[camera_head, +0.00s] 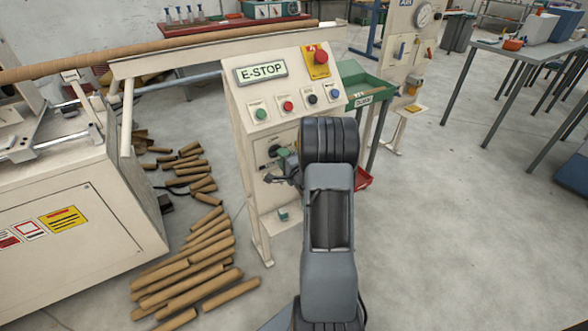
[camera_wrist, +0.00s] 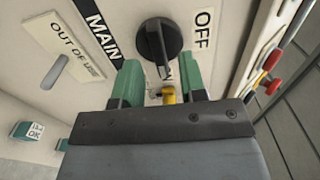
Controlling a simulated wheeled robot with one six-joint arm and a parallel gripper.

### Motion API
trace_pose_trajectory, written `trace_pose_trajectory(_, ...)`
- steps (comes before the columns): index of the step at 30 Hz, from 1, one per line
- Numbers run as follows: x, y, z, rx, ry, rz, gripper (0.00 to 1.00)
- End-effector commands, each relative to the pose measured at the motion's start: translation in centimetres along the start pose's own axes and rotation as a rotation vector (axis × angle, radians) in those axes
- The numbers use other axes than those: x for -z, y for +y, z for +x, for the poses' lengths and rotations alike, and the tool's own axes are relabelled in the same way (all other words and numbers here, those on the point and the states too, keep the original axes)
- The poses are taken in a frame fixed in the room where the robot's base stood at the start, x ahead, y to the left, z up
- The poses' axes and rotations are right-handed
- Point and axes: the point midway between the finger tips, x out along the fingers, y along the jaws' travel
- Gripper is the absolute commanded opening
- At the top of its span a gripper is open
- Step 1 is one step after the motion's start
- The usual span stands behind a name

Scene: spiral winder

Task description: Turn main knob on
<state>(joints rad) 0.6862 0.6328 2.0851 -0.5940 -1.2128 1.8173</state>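The main knob (camera_wrist: 160,40) is black and round with a raised grip bar, on a cream panel between a MAIN label (camera_wrist: 103,27) and an OFF label (camera_wrist: 203,28). Its bar runs roughly up and down in the wrist view. My gripper (camera_wrist: 162,70) has two green fingers, spread apart with nothing held. The fingertips are just short of the knob, one on each side of its lower end. I cannot tell whether they touch it. In the head view, my gripper (camera_head: 284,164) is at the lower panel, and my arm hides part of that panel.
A small yellow part (camera_wrist: 168,95) shows between my fingers. An "out of use" tag (camera_wrist: 75,57) is beside the MAIN label. Above are the E-STOP sign (camera_head: 261,71), a red emergency button (camera_head: 320,57) and several coloured buttons. Cardboard tubes (camera_head: 205,240) lie on the floor at left.

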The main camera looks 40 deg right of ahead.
Motion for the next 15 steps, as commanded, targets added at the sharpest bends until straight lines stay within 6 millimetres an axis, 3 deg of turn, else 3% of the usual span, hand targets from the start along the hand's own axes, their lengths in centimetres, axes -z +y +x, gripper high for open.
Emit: trace_pose_trajectory(15,0.1,-0.1,-9.9,0.0,0.005,0.002,0.38)
